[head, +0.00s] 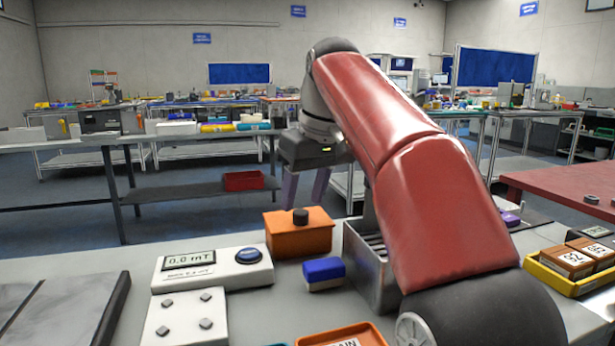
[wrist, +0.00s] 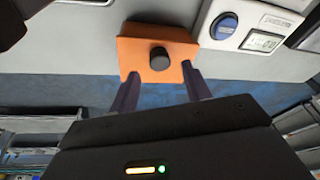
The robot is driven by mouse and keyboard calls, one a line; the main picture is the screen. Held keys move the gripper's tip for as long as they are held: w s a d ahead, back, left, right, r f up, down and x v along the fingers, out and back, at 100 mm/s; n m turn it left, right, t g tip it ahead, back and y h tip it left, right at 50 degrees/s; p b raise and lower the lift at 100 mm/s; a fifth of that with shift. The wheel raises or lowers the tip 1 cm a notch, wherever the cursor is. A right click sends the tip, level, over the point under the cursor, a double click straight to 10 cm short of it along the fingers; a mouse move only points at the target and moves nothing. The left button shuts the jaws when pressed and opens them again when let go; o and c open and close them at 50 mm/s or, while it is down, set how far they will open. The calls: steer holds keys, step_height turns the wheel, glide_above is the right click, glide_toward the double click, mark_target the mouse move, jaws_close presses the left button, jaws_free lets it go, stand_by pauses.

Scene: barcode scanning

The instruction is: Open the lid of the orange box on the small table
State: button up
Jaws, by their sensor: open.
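The orange box (head: 298,236) stands near the far edge of the small grey table. Its orange lid (wrist: 135,53) has a dark round knob (wrist: 159,58) on top and looks closed. The knob also shows in the head view (head: 300,216). My gripper (head: 305,198) is above and beyond the box, with its purple fingers pointing down. In the wrist view my gripper (wrist: 162,88) has its fingers apart, with the box lid and knob seen beyond and between their tips. It is empty, and I see no contact with the knob.
A meter reading 0.0 mT (head: 190,272) with a blue button stands left of the box. A blue and white block (head: 323,271) lies in front. A grey metal holder (head: 366,272) stands close at the right. A yellow tray (head: 570,283) is farther right.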

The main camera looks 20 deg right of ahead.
mark_target(311, 226)
steer(key=v, duration=0.5)
steer(key=shift+s+r, duration=0.1)
steer(key=shift+r, duration=0.25)
